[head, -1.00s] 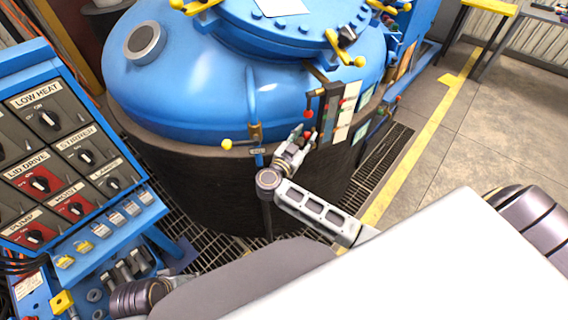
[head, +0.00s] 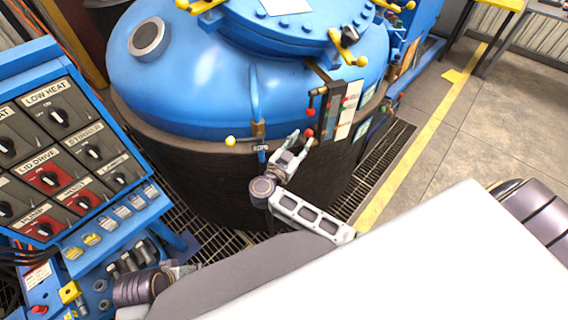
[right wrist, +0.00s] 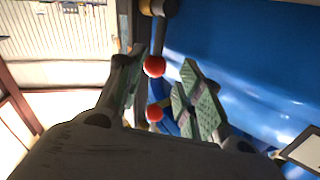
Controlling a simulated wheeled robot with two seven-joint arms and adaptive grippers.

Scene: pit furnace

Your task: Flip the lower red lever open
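Two red ball-ended levers are on the side of the blue furnace vessel. In the head view the upper red knob (head: 311,113) hangs above the lower red knob (head: 309,132). My right gripper (head: 302,138) is open, with its fingertips close to the lower knob. In the right wrist view two red balls (right wrist: 154,66) and (right wrist: 154,113) show in the gap between the spread fingers (right wrist: 163,88); neither is clamped. Contact cannot be told. My left gripper (head: 183,270) shows only partly at the lower left, and its fingers are unclear.
The blue vessel (head: 200,80) fills the middle, with a yellow-knobbed lever (head: 231,141) left of the red ones. A control panel (head: 60,150) stands at the left. Floor grating (head: 385,150) and a yellow floor line (head: 435,110) lie to the right.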

